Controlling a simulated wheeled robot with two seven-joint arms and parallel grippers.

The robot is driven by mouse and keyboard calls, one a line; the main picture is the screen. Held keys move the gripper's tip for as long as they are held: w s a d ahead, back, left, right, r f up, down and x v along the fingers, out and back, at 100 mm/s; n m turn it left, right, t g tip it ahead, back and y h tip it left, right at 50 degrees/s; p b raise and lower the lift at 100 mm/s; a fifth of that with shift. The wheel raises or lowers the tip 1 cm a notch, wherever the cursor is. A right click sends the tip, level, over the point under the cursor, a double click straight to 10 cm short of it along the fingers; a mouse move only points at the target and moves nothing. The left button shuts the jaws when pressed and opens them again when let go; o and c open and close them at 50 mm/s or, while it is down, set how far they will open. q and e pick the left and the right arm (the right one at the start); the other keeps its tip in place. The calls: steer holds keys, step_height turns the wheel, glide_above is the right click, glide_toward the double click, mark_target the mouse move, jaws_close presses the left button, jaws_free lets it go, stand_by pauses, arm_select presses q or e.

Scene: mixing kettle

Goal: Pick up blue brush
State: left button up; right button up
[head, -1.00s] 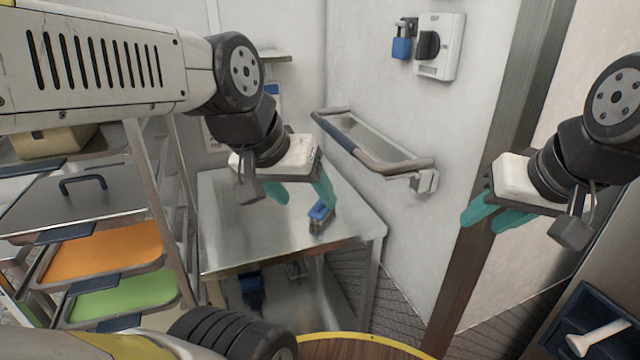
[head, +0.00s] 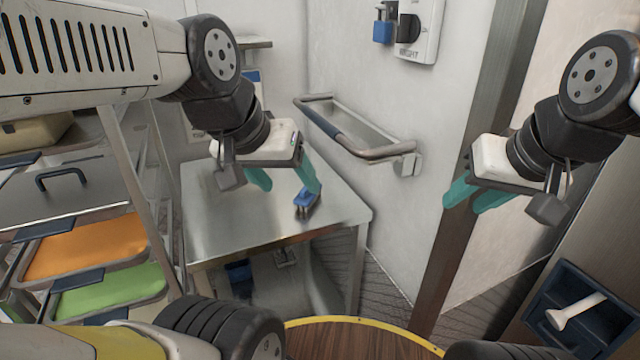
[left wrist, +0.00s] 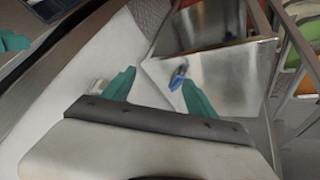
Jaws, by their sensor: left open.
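The blue brush (head: 306,198) lies on the steel table (head: 225,225) near its right side. It also shows small in the left wrist view (left wrist: 178,78), beside my right-hand fingertip there. My left gripper (head: 287,184) has green fingers spread apart and empty. It hangs over the table, and in the head view one finger ends close to the brush. In the left wrist view the brush is beyond the fingers, not between them. My right gripper (head: 462,203) is in the air at the right with two green fingers, in front of the wall and brown post.
A wall rail (head: 350,132) runs above the table's right edge. A rack with orange (head: 85,248) and green (head: 110,289) trays stands at left. A dark blue holder (head: 570,310) with a white tool is at lower right. The table's middle is clear.

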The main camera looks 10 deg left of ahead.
arm_select(q)
steer(key=shift+o, duration=0.4)
steer(key=m+g+y, duration=0.1)
steer(key=g, duration=0.1)
glide_above(305, 191)
step_height(305, 191, down, 16)
steer(key=shift+m, duration=0.3)
steer(key=x, duration=0.7)
steer(key=w+a+x, duration=0.1)
steer(key=x, duration=0.2)
steer(key=shift+w+d+f, duration=0.1)
steer(key=shift+w+f, duration=0.05)
steer(key=shift+f, duration=0.05)
jaws_close()
